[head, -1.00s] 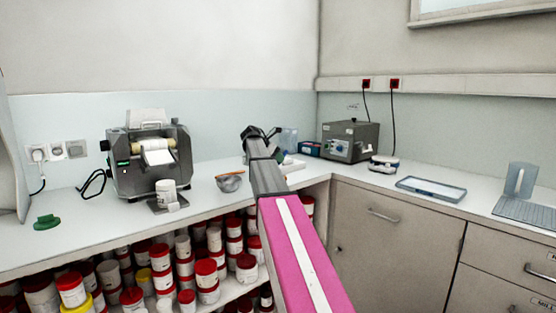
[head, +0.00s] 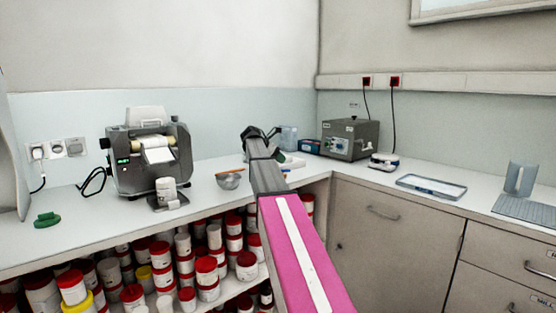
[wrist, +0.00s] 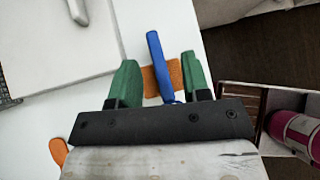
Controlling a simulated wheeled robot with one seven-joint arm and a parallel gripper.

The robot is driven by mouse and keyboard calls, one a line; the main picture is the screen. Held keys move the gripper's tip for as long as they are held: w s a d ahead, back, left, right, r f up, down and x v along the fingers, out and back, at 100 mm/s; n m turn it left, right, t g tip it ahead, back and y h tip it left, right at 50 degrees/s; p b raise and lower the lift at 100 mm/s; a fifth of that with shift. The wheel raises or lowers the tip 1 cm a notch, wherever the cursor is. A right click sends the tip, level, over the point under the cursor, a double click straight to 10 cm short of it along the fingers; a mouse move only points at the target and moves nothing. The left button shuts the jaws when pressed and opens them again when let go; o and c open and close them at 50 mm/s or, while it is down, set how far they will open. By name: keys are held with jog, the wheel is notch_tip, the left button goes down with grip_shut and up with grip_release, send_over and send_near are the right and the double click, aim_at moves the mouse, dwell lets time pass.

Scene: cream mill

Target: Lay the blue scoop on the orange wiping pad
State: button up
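In the wrist view the blue scoop (wrist: 158,62) shows as a long blue handle between the two green fingers of my gripper (wrist: 160,72). Narrow gaps show between the handle and both fingers, so my gripper looks open around it. The orange wiping pad (wrist: 149,82) is behind the scoop, on the white worktop, and the scoop crosses over it. Whether the scoop touches the pad is hard to tell. The scoop's lower end is hidden near the gripper's black mount. In the head view my arm hides most of this spot.
A glass bowl (head: 229,181) with an orange-handled tool stands left of my arm. A grey roller mill (head: 150,160) and a white jar (head: 166,189) are further left. A grey box device (head: 350,139) and a blue-edged tray (head: 431,187) are right. The worktop's front edge is close.

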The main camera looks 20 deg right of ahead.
jog(key=shift+r, duration=0.1)
jog(key=shift+r, duration=0.25)
jog(key=w+v, duration=0.1)
jog(key=v, duration=1.1)
jog(key=shift+s+r, duration=0.35)
jog(key=shift+s, duration=0.1)
dwell(0.6)
